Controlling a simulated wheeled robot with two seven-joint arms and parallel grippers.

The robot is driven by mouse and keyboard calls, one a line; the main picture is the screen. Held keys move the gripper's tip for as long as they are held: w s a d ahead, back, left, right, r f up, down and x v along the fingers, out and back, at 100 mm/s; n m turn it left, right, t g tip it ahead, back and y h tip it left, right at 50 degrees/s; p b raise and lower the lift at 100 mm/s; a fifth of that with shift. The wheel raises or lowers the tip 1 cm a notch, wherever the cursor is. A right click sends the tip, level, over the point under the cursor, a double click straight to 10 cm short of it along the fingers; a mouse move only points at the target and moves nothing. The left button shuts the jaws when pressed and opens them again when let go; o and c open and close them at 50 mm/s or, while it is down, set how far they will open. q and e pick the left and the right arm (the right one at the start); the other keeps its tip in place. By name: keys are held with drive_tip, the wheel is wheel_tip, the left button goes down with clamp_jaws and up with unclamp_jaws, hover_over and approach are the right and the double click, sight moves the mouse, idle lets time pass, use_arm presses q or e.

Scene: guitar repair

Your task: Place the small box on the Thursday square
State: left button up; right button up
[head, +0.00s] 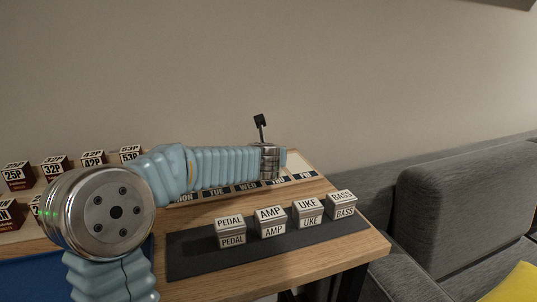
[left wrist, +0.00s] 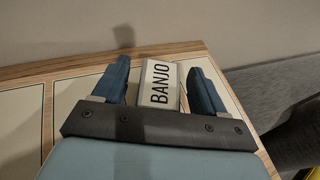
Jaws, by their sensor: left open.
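The small box (left wrist: 160,85), white with BANJO on its label, stands between my left gripper's (left wrist: 161,82) two dark blue fingers in the left wrist view. The fingers are open, with a gap on each side of the box. The box rests on the pale, line-divided day board (left wrist: 75,90); which square it is on cannot be told. In the head view my left arm reaches across the board (head: 299,162), its wrist above the THU label (head: 277,181). The fingers and the BANJO box are hidden there. My right gripper is not in view.
PEDAL (head: 230,233), AMP (head: 270,221), UKE (head: 308,213) and BASS (head: 342,205) boxes stand on a dark mat (head: 190,262) in front. Several dark red numbered boxes (head: 54,168) stand at the left. A grey sofa (head: 460,210) is beyond the table's right edge.

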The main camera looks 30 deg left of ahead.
use_arm(q)
drive_tip(key=shift+r, duration=0.2)
drive_tip(key=v, duration=1.2)
drive_tip(key=shift+d+f, duration=0.1)
drive_tip(key=shift+f, duration=0.05)
